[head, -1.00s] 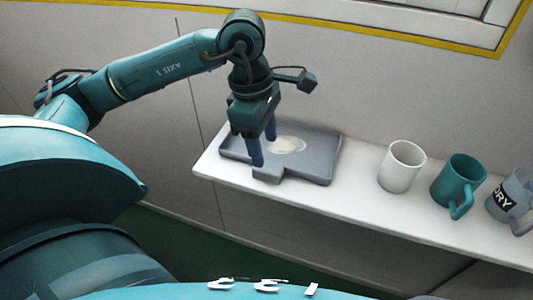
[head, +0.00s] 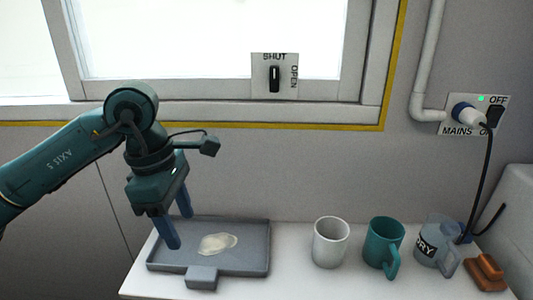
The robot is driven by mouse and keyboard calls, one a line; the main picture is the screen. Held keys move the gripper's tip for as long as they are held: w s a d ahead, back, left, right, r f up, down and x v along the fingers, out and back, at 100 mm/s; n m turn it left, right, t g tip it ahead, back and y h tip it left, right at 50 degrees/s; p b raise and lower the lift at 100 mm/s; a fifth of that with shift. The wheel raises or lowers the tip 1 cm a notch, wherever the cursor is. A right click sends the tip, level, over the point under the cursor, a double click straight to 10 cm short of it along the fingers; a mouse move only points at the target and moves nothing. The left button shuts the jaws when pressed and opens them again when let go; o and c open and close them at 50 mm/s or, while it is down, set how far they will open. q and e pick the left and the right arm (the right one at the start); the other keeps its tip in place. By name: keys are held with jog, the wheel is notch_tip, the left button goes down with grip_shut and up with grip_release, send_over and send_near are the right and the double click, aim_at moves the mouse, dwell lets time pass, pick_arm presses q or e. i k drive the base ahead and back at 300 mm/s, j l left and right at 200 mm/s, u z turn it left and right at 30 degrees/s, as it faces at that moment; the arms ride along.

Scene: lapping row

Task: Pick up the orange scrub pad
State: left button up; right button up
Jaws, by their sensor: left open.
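The orange scrub pad (head: 486,275) lies on the white shelf at the far right of the head view, a brownish-orange block with a raised part on top. It is just right of the clear mug marked "DRY". My left gripper (head: 178,224) is open, its two blue fingers pointing down over the left part of the grey tray. Nothing shows between the fingers. It is far to the left of the pad, with the tray and mugs between. My right gripper does not show.
The grey tray (head: 258,262) holds a pale patch (head: 217,244). A white mug (head: 331,243), a teal mug (head: 383,246) and the clear mug (head: 432,246) stand in a row. A black cord (head: 484,180) hangs from the mains socket behind the pad. A pale appliance (head: 510,205) stands at right.

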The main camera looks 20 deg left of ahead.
aim_at(487, 273)
jog(key=k, duration=1)
